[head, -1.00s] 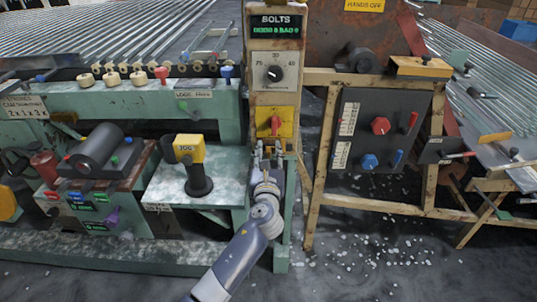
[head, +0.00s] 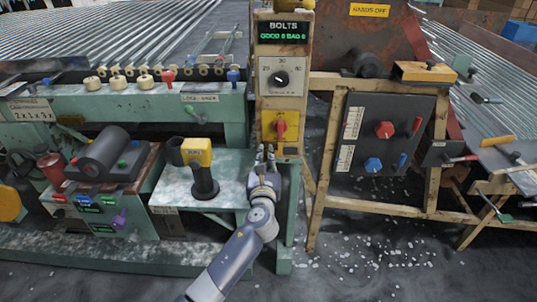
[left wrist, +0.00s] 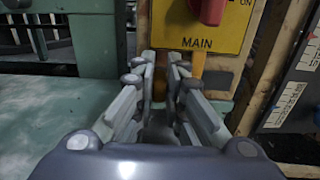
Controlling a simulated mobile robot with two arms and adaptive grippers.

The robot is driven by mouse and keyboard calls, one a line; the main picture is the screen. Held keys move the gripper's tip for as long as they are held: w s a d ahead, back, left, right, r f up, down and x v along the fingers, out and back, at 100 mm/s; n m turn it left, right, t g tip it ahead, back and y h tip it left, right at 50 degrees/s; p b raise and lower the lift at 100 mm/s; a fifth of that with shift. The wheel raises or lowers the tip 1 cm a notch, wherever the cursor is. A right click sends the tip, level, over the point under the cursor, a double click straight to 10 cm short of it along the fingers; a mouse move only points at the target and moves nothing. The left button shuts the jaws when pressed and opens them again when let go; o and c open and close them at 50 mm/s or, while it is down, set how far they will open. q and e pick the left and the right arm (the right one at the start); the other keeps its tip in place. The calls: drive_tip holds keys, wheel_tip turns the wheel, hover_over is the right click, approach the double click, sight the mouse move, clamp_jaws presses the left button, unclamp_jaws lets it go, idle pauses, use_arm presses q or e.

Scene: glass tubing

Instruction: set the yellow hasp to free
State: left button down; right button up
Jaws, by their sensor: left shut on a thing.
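The yellow hasp (left wrist: 197,64) shows as a narrow yellow strip hanging just below the yellow MAIN plate in the left wrist view. Its lower part is hidden behind the right-hand finger. My left gripper (head: 265,149) is just below the yellow switch plate (head: 281,126) in the head view. In the left wrist view its fingers (left wrist: 161,62) are drawn close together, with the strip at the right-hand fingertip. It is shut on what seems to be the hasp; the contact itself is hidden. My right gripper is not in view.
A red switch handle (head: 281,127) sits on the yellow plate, under the dial panel (head: 281,78). A yellow JOG pendant (head: 198,153) stands on the bench to the left. A wooden frame with a dark knob panel (head: 385,135) stands to the right.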

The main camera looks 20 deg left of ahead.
use_arm(q)
drive_tip(key=shift+a, duration=0.15)
drive_tip(key=c, duration=1.6)
unclamp_jaws()
drive_tip(key=shift+s+a, duration=0.1)
drive_tip(key=shift+a, duration=0.05)
drive_tip(key=shift+c, duration=0.2)
drive_tip(key=v, duration=1.2)
